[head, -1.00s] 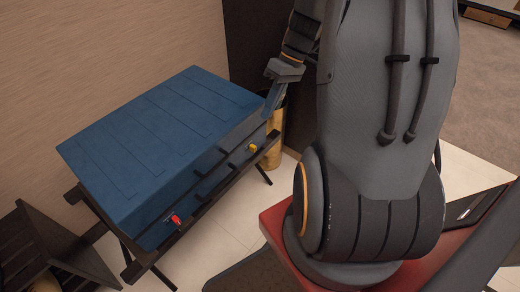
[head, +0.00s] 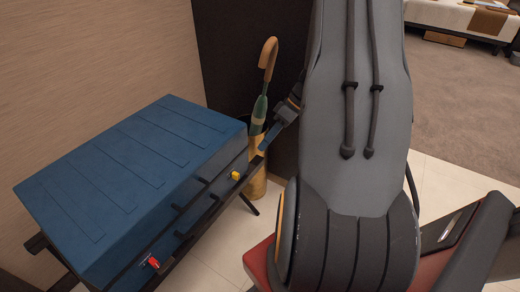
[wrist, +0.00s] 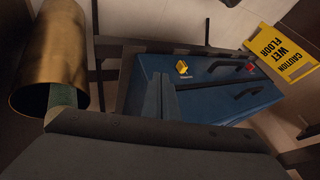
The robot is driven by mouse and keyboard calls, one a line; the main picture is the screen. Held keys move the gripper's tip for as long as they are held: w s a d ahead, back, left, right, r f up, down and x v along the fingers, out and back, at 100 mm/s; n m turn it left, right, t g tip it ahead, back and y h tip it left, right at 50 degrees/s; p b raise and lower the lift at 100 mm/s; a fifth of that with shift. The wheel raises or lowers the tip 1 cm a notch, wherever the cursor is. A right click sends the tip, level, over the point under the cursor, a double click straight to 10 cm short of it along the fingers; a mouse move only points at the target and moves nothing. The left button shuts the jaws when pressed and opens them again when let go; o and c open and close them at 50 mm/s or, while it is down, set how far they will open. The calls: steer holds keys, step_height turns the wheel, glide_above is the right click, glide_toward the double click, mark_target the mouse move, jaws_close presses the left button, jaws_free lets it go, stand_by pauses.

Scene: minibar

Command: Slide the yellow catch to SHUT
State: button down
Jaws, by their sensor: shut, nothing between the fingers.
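A blue case (head: 130,170) lies on a dark rack in the head view. The yellow catch (head: 236,175) is on its front, near the right end; a red catch (head: 153,262) is near the left end. My gripper (head: 264,147) is shut and empty, up and to the right of the yellow catch and apart from it. In the wrist view the yellow catch (wrist: 182,68) shows just beyond my shut fingertips (wrist: 163,80), with small lettering below it too small to read. Which end of its travel the catch is at cannot be told.
A brass stand (head: 256,182) holding an umbrella (head: 267,58) is close behind my gripper; the stand (wrist: 52,55) fills the upper left of the wrist view. Dark handles (head: 190,220) stick out from the case front. A yellow wet-floor sign (wrist: 283,53) stands beyond the case.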

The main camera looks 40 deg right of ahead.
mark_target(236, 176)
steer(key=shift+w+a+f+b, duration=0.1)
steer(key=shift+a+f+b, duration=0.1)
steer(key=shift+a+f, duration=1.05)
steer(key=shift+s+a+f+b, duration=0.1)
steer(key=shift+a+f+b, duration=0.15)
steer(key=shift+a+f, duration=1)
steer(key=shift+w+a+f+b, duration=0.15)
steer(key=shift+a+f, duration=0.65)
steer(key=shift+a, duration=0.9)
